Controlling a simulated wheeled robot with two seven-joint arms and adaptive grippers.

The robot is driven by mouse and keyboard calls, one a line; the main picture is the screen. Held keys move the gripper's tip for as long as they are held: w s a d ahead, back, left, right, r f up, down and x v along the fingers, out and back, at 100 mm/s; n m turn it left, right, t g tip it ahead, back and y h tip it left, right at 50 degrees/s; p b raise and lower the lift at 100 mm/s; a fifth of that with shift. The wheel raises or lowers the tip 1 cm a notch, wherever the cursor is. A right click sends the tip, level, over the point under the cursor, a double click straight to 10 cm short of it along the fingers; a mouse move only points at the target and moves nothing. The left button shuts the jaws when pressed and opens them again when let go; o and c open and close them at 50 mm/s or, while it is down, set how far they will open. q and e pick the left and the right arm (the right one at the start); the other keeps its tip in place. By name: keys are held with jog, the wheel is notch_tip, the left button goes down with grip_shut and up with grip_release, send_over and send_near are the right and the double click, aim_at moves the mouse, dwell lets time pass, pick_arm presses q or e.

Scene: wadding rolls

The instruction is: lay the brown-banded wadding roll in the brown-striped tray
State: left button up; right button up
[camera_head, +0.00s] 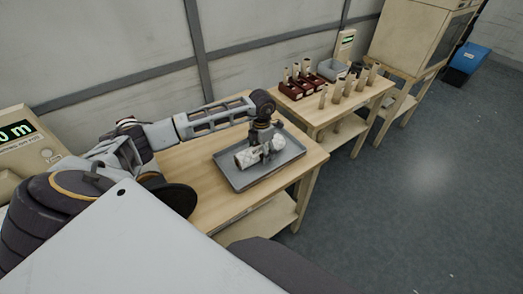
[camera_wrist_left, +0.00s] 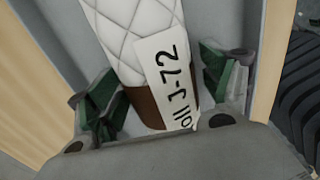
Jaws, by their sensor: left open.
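A white quilted wadding roll (camera_head: 247,158) lies in a grey tray (camera_head: 236,182) on the near wooden table. My left gripper (camera_head: 265,150) is low over the tray at the roll. Its green-padded fingers (camera_wrist_left: 165,92) are apart, one on each side of the banded end, with gaps visible. No brown stripe on the tray can be made out. My right gripper is out of view.
The near table (camera_head: 195,160) has bare wood left of the tray. A second table (camera_head: 318,121) behind it holds dark red racks (camera_head: 291,90), several upright pegs and a grey bin (camera_head: 332,69). A blue container (camera_head: 467,58) stands at the back right. The right floor is clear.

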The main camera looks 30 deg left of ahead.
pick_arm(q)
jog(key=shift+r, duration=0.15)
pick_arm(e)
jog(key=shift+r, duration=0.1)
pick_arm(q)
notch_tip(320, 180, up, 6)
jog(key=shift+r+b, duration=0.2)
jog(key=shift+b, duration=0.3)
notch_tip(320, 180, up, 4)
jog(key=shift+r, duration=0.15)
jog(key=shift+r+b, duration=0.3)
jog(key=shift+r, duration=0.3)
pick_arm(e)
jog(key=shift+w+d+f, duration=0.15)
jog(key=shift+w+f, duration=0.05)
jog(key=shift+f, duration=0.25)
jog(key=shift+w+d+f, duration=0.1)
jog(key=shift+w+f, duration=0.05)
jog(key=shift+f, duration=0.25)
pick_arm(q)
jog(key=shift+r, duration=0.1)
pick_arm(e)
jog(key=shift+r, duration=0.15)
